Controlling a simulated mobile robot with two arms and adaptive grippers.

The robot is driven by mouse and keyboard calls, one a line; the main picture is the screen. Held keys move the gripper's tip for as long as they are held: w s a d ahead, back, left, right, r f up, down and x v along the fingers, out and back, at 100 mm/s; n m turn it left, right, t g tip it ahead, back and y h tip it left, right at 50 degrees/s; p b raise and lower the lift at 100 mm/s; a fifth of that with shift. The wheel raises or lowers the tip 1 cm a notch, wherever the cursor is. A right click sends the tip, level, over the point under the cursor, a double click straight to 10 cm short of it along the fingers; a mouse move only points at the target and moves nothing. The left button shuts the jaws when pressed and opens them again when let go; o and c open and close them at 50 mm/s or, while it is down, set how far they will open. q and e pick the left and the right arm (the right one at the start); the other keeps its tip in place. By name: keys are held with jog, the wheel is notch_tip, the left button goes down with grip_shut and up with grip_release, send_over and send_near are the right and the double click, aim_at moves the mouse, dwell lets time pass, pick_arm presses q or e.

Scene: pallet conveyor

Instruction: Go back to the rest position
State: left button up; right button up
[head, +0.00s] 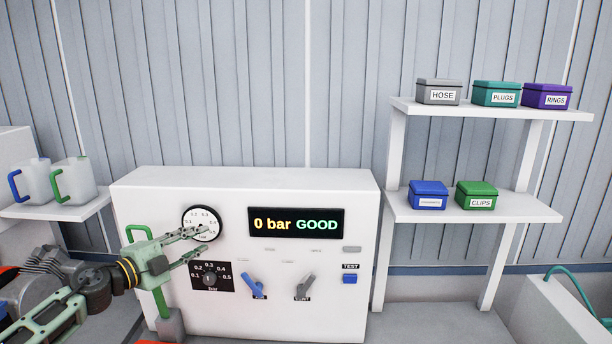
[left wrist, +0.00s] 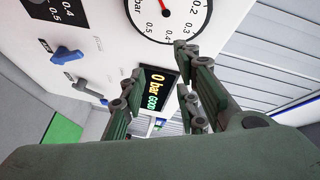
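My left gripper (head: 204,244) reaches in from the left in the head view, in front of the white test panel (head: 150,210). Its fingers are spread with nothing between them, near the round gauge (head: 202,222) and above the pressure knob (head: 210,278). In the left wrist view the open fingers (left wrist: 158,105) stand apart in front of the display (left wrist: 158,90), with the gauge (left wrist: 165,15) above. My right gripper is not in either view.
The display (head: 297,222) reads "0 bar GOOD". Below it are a blue lever (head: 254,286), a grey lever (head: 305,286) and a blue TEST button (head: 350,279). Shelves (head: 470,207) with labelled boxes stand at right. Two jugs (head: 73,180) stand at left.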

pick_arm(q)
jog(key=s+d+f+n+t+y, duration=0.25)
jog(key=d+f+n, duration=0.25)
jog(key=d, duration=0.3)
jog(key=s+f+n+g+y, duration=0.3)
jog(key=s+f+n+y, duration=0.4)
jog(key=s+f+n, duration=0.5)
jog(key=s+f+n+g, duration=0.1)
jog(key=s+f+g, duration=0.3)
jog(key=s, duration=0.7)
jog(key=s+f+g, duration=0.3)
jog(key=s, duration=0.9)
jog(key=s+f+n+g, duration=0.1)
jog(key=s+f+g, duration=0.3)
jog(key=s, duration=0.7)
notch_tip(320, 180, down, 35)
jog(key=s+b, duration=0.2)
jog(key=b, duration=0.5)
jog(key=s+a+f+g+b, duration=0.2)
jog(key=s+f+b, duration=0.3)
jog(key=s+f, duration=1.1)
notch_tip(320, 180, down, 4)
jog(key=shift+s+a+r+m, duration=0.15)
jog(key=shift+a+r+m, duration=0.1)
jog(key=shift+a+m, duration=0.25)
